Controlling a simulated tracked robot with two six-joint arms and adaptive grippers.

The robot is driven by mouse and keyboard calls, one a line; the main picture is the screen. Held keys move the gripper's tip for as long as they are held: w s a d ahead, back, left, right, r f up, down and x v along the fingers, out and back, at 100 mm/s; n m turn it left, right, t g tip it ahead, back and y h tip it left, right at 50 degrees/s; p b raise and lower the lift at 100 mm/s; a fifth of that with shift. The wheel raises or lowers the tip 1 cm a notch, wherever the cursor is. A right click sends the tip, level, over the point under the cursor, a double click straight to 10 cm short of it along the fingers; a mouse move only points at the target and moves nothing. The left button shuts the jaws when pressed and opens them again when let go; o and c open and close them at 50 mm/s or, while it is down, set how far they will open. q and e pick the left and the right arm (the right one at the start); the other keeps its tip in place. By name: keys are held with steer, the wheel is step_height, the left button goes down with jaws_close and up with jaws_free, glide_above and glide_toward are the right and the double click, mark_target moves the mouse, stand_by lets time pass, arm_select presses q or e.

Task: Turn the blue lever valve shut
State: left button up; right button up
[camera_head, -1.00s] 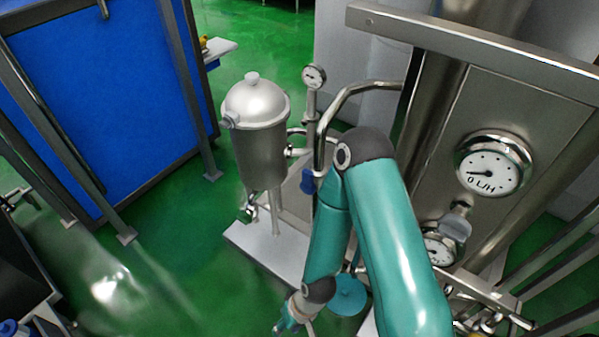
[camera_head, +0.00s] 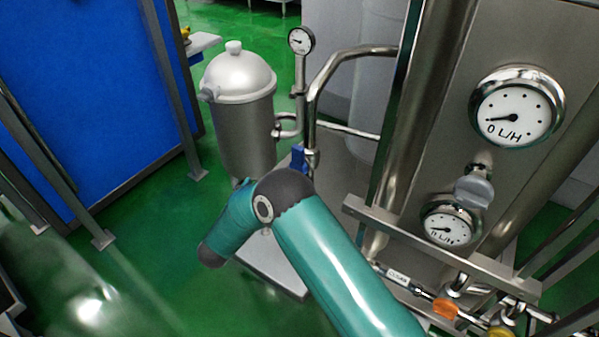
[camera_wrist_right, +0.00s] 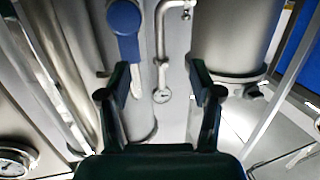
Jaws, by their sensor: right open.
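The blue lever (camera_head: 298,157) of the valve shows in the head view on the steel pipe, just above my right arm's elbow. In the right wrist view the blue lever (camera_wrist_right: 125,30) is large, with a rounded end at the top of the picture. My right gripper (camera_wrist_right: 158,68) is open and empty, its two dark fingers pointing forward. The lever lies near the left finger and beyond it in the picture; I see no clear contact. In the head view the right gripper is hidden. My left gripper is not in view.
A steel domed vessel (camera_head: 243,120) stands left of the valve. A bent pipe (camera_head: 340,68) and a small gauge (camera_head: 301,40) are close by. A steel panel with a flow gauge (camera_head: 515,107) stands to the right. Green floor (camera_head: 150,235) is open at left.

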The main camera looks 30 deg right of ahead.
mark_target(295, 155)
arm_select(q)
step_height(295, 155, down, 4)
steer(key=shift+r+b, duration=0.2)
steer(key=shift+b, duration=0.9)
arm_select(e)
steer(key=w+d+m+g+h, duration=0.1)
steer(key=d, duration=0.4)
steer(key=w+d+r+m+g+h, duration=0.1)
steer(key=w+d, duration=0.1)
steer(key=d, duration=0.3)
steer(key=w+d+r+g+h, duration=0.1)
steer(key=d, duration=0.4)
steer(key=shift+w+d+m, duration=0.2)
steer(key=shift+d+m, duration=0.15)
steer(key=shift+m, duration=0.05)
